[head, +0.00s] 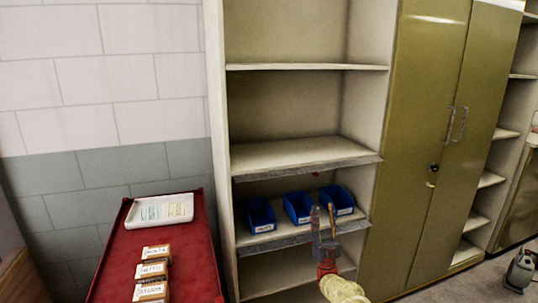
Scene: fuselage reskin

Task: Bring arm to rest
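My gripper (323,212) is in the lower middle of the head view, in front of the right part of the shelf unit. Its two fingers point up and stand apart with a gap between them, and I see nothing held there. My yellow-sleeved arm comes up from the bottom edge behind it. The gripper overlaps the middle and right blue bins in the picture; I cannot tell how far in front of them it is.
An open shelf unit (306,157) holds a left blue bin (261,217), a middle blue bin (296,207) and a right blue bin (345,200). A red table (191,245) at left bears a white tray (160,222) and labelled boxes (150,271). A green cabinet (415,130) stands right, closed.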

